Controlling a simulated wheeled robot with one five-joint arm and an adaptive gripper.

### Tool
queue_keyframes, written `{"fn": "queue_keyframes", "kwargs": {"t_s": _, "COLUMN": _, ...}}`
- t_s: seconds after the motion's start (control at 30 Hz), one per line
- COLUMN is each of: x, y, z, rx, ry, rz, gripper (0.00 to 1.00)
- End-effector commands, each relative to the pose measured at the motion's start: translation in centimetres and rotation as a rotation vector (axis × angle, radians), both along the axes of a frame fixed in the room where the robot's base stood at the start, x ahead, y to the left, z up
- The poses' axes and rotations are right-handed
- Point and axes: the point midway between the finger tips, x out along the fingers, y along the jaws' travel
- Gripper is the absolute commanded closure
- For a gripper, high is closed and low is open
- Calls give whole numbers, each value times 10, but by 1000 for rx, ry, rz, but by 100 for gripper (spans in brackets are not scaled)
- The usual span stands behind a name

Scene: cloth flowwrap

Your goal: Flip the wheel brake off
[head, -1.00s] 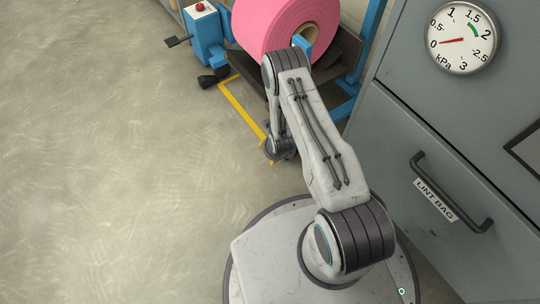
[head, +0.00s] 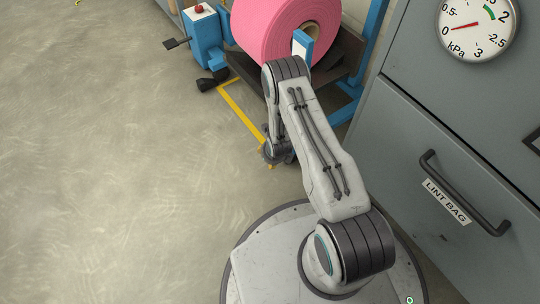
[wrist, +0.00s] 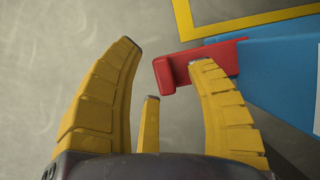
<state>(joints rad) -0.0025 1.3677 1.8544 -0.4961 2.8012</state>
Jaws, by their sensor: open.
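The red brake lever (wrist: 176,71) shows in the wrist view, joined to a blue frame part (wrist: 275,70). It lies beyond the fingertips, and its right portion runs behind the right finger's tip. My gripper (wrist: 165,54) has yellow fingers spread open, with the lever's left end between the two long tips. I cannot tell whether the right finger touches it. In the head view my arm hangs over the floor beside the blue stand (head: 347,103), and the fingers and the red lever are hidden or too small to make out.
A pink roll (head: 270,25) sits on the stand. A blue post with a red button (head: 199,8) and dark pedals is at its left. A yellow floor line (head: 240,108) runs beside it. A grey cabinet (head: 400,125) with a handle stands close on the right. Floor at left is clear.

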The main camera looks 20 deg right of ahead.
Motion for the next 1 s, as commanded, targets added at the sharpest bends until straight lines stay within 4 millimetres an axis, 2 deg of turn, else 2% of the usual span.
{"fn": "queue_keyframes", "kwargs": {"t_s": 0.07, "x": 0, "y": 0, "z": 0, "rx": 0, "ry": 0, "rz": 0, "gripper": 51}}
{"fn": "queue_keyframes", "kwargs": {"t_s": 0.6, "x": 0, "y": 0, "z": 0, "rx": 0, "ry": 0, "rz": 0, "gripper": 100}}
{"fn": "queue_keyframes", "kwargs": {"t_s": 0.87, "x": -2, "y": 0, "z": 1, "rx": 0, "ry": 0, "rz": -1, "gripper": 100}}
{"fn": "queue_keyframes", "kwargs": {"t_s": 1.0, "x": -13, "y": -1, "z": 6, "rx": -1, "ry": 3, "rz": -1, "gripper": 100}}
